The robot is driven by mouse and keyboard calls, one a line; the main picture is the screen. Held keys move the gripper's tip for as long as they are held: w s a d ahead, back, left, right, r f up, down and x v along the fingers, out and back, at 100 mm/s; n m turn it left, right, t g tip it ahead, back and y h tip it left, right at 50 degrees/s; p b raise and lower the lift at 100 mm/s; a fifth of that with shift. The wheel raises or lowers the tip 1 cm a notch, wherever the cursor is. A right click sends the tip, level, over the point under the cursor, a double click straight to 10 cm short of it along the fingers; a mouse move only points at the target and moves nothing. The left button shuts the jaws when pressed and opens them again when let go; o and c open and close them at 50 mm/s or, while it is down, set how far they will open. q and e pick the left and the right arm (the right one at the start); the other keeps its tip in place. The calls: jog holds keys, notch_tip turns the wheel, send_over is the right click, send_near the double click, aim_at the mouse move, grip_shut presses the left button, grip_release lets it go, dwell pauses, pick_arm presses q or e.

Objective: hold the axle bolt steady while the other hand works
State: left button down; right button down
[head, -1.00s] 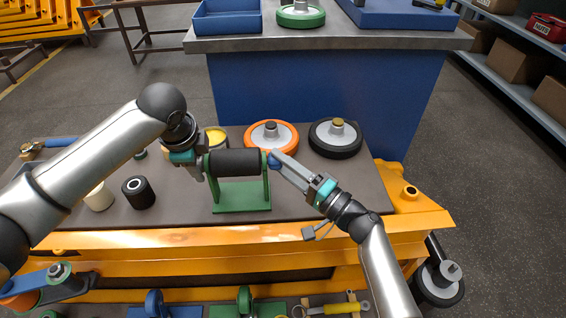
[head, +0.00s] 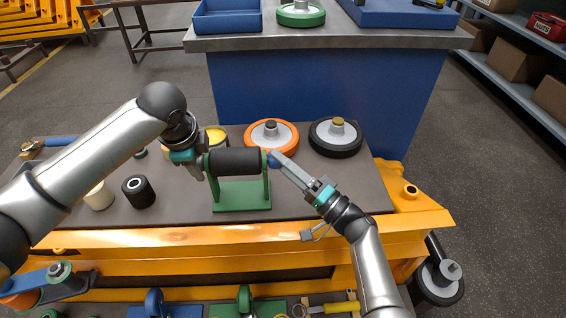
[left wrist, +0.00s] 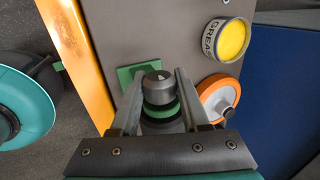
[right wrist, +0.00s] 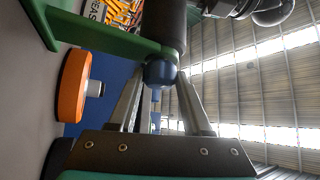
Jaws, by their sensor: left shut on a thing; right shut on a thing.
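A black roller (head: 237,162) sits between the arms of a green fork bracket (head: 242,197) on the cart top. My left gripper (head: 207,166) is at the fork's left side, shut on the grey head of the axle bolt (left wrist: 158,88), with one finger on each side in the left wrist view. The bolt's shaft is hidden inside the roller and fork. My right gripper (head: 277,161) is at the fork's right side, shut on a dark blue nut (right wrist: 160,72) against the fork arm. The nut also shows in the head view (head: 272,160).
An orange wheel (head: 271,135) and a black wheel (head: 336,136) lie behind the fork. A yellow grease tin (left wrist: 225,38) stands behind my left gripper. A dark roller (head: 138,191) and a cream one (head: 98,196) stand at the left.

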jog(key=shift+c, duration=1.6)
grip_release()
jog(key=shift+a+f, duration=0.1)
jog(key=shift+a, duration=0.1)
jog(key=shift+d, duration=0.15)
jog(key=v, duration=1.2)
